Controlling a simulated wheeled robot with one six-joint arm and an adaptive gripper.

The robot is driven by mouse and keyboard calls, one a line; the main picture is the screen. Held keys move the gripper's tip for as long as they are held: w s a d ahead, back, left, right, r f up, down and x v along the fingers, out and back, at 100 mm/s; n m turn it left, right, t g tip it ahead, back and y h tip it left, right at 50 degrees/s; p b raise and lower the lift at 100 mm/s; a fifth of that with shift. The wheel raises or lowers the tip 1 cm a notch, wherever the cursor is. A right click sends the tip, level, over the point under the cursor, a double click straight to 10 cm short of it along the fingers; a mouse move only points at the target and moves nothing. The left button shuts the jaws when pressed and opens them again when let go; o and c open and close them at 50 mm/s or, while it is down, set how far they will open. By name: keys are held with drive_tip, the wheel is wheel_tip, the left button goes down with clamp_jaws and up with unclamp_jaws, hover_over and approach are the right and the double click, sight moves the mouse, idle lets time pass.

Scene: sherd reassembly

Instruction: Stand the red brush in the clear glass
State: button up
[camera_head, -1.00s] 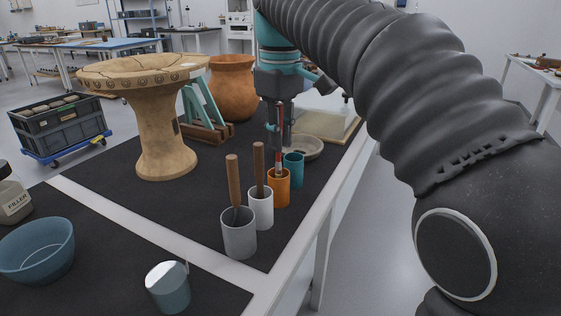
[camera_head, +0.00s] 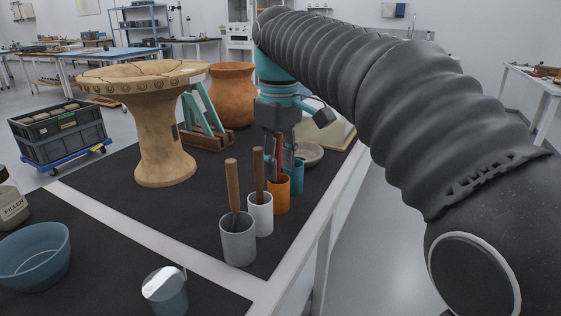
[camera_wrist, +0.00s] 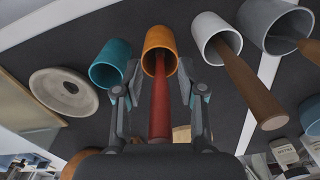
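The red brush (camera_wrist: 160,108) stands in the orange cup (camera_head: 279,196), its red handle pointing up. The orange cup also shows in the wrist view (camera_wrist: 158,42). My gripper (camera_wrist: 160,84) is around the upright handle, one finger on each side, with gaps to both fingers. It is open and holds nothing. In the head view my gripper (camera_head: 279,160) partly hides the handle, and the brush's lower end is hidden in the cup. A small, shiny, partly see-through vessel (camera_head: 168,294) stands at the front edge of the picture; it looks like the clear glass.
A white cup (camera_head: 260,216) and a grey cup (camera_head: 238,243), each with a wooden-handled tool, stand in front of the orange cup. A teal cup (camera_wrist: 109,65) and a shallow dish (camera_wrist: 64,92) are beyond it. A blue bowl (camera_head: 35,255) is at front left.

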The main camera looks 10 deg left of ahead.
wheel_tip(320, 180, up, 12)
drive_tip(key=p, duration=0.3)
drive_tip(key=shift+r+p, duration=0.15)
drive_tip(key=shift+p, duration=0.2)
drive_tip(key=s+d+f+m+t, duration=0.2)
drive_tip(key=s+d+f+m, duration=0.15)
drive_tip(key=d, duration=0.35)
drive_tip(key=s+d+f+m+t, duration=0.1)
drive_tip(key=s+d+f+m, duration=0.1)
drive_tip(key=s+d+f, duration=0.4)
drive_tip(key=s+d+f+m+t, duration=0.1)
drive_tip(key=s+d+f+m, duration=0.2)
drive_tip(key=f, duration=0.4)
drive_tip(key=s+d+f+m+t, duration=0.1)
drive_tip(key=s+d+f+m, duration=0.2)
drive_tip(key=s+d+f, duration=0.2)
wheel_tip(320, 180, down, 4)
drive_tip(key=shift+s+d+r+t, duration=0.2)
drive_tip(key=shift+s+d+t, duration=0.1)
drive_tip(key=shift+d, duration=0.75)
